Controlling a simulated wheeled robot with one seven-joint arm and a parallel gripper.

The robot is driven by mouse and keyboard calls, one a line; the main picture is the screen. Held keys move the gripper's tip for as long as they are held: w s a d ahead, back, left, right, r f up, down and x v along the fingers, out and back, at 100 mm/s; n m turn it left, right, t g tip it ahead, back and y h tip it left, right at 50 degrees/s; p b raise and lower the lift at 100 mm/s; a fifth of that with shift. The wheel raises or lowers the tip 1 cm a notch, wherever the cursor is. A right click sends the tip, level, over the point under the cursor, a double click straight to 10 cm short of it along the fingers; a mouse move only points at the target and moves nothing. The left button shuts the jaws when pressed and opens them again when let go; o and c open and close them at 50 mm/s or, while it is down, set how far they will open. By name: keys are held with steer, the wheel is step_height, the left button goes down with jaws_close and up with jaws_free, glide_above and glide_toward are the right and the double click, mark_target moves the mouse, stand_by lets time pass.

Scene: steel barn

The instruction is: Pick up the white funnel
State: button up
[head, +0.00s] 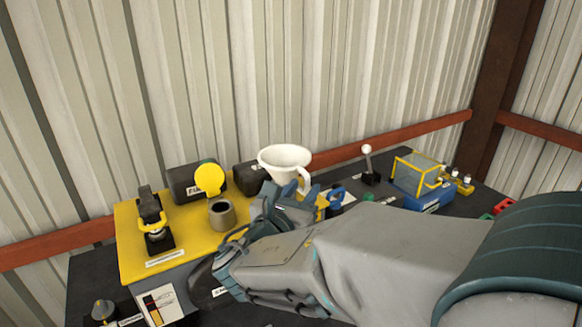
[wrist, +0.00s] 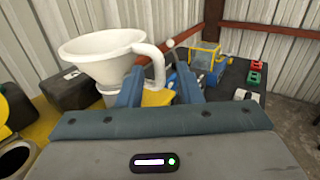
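The white funnel (head: 283,157) shows its wide bowl up at the back of the bench, and its lower part is hidden behind my gripper in the head view. In the wrist view the funnel (wrist: 95,60) is at the upper left, with its looped handle on its right side. My gripper (head: 301,193) is close in front of the handle. In the wrist view my gripper (wrist: 159,70) has its two blue fingers apart, with the lower end of the handle showing between them. A gap shows beside the right finger. What the funnel's spout rests on is hidden.
A yellow stand (head: 130,240) holds a black clamp-like device (head: 153,220) and a grey cup (head: 222,214). A yellow disc (head: 209,179) and dark boxes stand behind. A blue-and-yellow caged machine (head: 418,178) and a white-knobbed lever (head: 368,165) are at right. A ribbed metal wall closes the back.

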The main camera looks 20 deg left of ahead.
mark_target(306, 184)
steer(key=w, duration=0.3)
steer(key=shift+w+d+p, duration=0.15)
steer(key=shift+p, duration=0.2)
jaws_close()
steer(key=shift+r, duration=0.15)
